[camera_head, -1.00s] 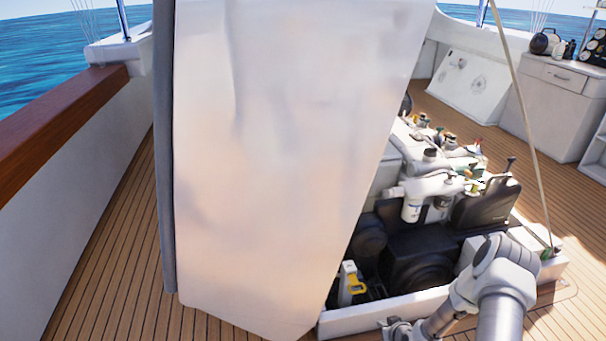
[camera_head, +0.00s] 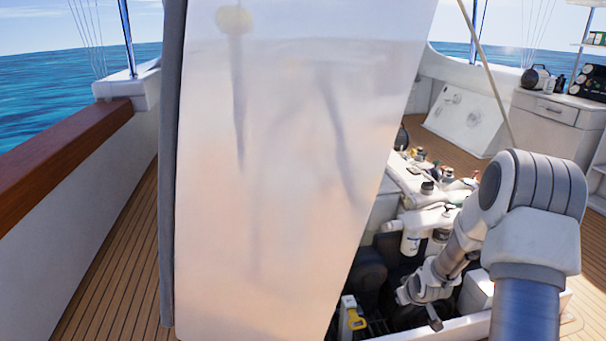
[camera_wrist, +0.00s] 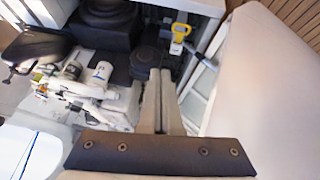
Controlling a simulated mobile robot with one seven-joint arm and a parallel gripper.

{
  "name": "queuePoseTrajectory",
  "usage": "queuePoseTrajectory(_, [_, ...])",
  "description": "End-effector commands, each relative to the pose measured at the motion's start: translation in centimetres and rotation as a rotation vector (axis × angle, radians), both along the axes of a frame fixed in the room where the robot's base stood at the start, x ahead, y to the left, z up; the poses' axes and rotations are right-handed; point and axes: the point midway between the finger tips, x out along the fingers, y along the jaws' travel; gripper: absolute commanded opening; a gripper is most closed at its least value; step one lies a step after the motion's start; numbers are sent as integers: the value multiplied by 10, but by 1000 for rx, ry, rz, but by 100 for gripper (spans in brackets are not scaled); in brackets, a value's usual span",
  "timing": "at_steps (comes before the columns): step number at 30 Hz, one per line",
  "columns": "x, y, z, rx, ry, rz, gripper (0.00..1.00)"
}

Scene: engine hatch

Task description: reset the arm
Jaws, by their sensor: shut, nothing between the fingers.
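My arm reaches in from the lower right of the head view and bends down toward the open engine bay (camera_head: 372,275). My gripper (camera_head: 434,322) is small and dark there, low over the bay near its front rim. In the wrist view my gripper (camera_wrist: 163,75) shows two pale fingers side by side, closed together with nothing between them. The raised engine hatch (camera_head: 280,180) stands as a large pale panel left of the arm. It also fills the right side of the wrist view (camera_wrist: 265,75). The gripper appears clear of the hatch.
Engine parts with white filters (camera_head: 411,243) lie in the bay. A yellow-handled tool (camera_head: 355,318) stands near the hatch's lower edge. A stay rope (camera_head: 487,75) runs down at the right. A white cabinet (camera_head: 545,125) stands behind. Wooden deck (camera_head: 110,285) is free at left.

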Motion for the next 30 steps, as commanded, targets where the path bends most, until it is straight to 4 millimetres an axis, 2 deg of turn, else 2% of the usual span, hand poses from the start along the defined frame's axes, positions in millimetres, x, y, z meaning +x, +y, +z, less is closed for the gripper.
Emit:
queuePoseTrajectory(1, [-1, 3, 24, -14, 0, -3, 0])
queuePoseTrajectory(3, [-7, 7, 51, -26, 7, -15, 0])
queuePoseTrajectory(8, [-25, 19, 110, -45, 23, -43, 0])
queuePoseTrajectory(15, [-69, 41, 188, -51, 36, -95, 0])
queuePoseTrajectory(20, [-106, 58, 231, -39, 42, -129, 0])
queuePoseTrajectory(24, [-144, 73, 261, -18, 46, -156, 0])
queuePoseTrajectory(30, [-203, 94, 293, 30, 52, -187, 0])
